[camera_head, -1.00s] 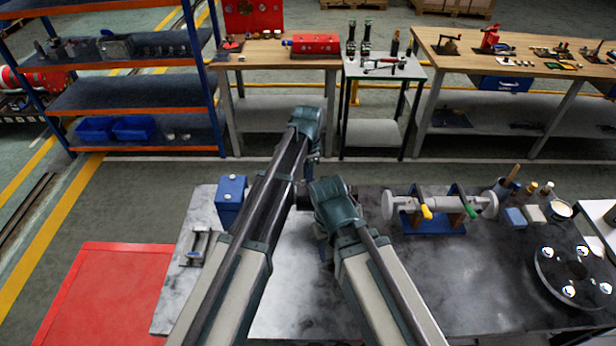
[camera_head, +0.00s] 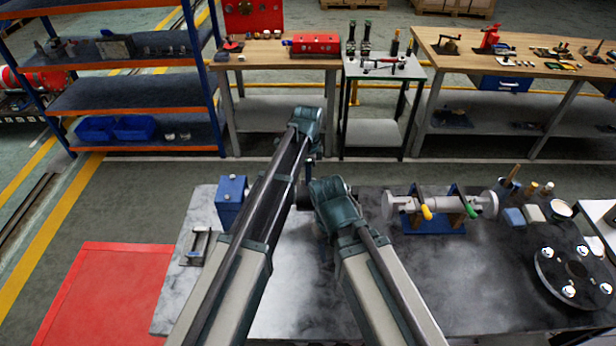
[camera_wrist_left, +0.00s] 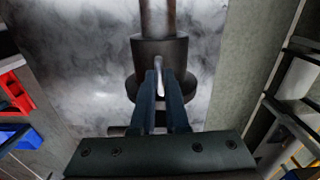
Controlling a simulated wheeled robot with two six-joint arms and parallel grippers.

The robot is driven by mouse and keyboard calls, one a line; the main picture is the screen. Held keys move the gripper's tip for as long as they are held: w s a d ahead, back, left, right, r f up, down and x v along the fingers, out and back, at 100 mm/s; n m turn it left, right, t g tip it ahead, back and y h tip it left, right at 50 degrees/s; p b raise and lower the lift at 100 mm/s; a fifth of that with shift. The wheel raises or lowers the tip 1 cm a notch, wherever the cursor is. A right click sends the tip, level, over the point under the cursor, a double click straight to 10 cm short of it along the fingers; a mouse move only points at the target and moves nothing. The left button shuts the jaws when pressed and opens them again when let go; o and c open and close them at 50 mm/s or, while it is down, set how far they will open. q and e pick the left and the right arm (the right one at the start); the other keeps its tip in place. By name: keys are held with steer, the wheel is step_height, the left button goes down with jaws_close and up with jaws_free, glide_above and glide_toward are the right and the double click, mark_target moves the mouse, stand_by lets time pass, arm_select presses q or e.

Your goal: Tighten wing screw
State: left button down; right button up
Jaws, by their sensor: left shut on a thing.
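In the left wrist view, a dark round collar (camera_wrist_left: 146,50) with a wider flange sits around a metal post (camera_wrist_left: 158,16). The pale wing screw (camera_wrist_left: 158,63) stands out at the collar's near side. My left gripper (camera_wrist_left: 163,76) is shut on the wing screw, its two dark fingers on either side of it, covering much of it. In the head view, my left gripper (camera_head: 303,196) is small, dark and largely hidden behind my arms, so its fingers cannot be made out there. My right gripper is hidden behind its own arm.
On the grey table, a blue box (camera_head: 231,198) and a small metal stand (camera_head: 199,246) are at left. A grey cylinder unit on a blue base (camera_head: 433,224) and a round bolted plate (camera_head: 573,272) are at right. A red panel (camera_head: 105,295) lies left.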

arm_select(q)
steer(key=c, duration=0.9)
jaws_free()
step_height(320, 180, up, 14)
steer(key=p, duration=1.4)
steer(key=shift+f, duration=0.15)
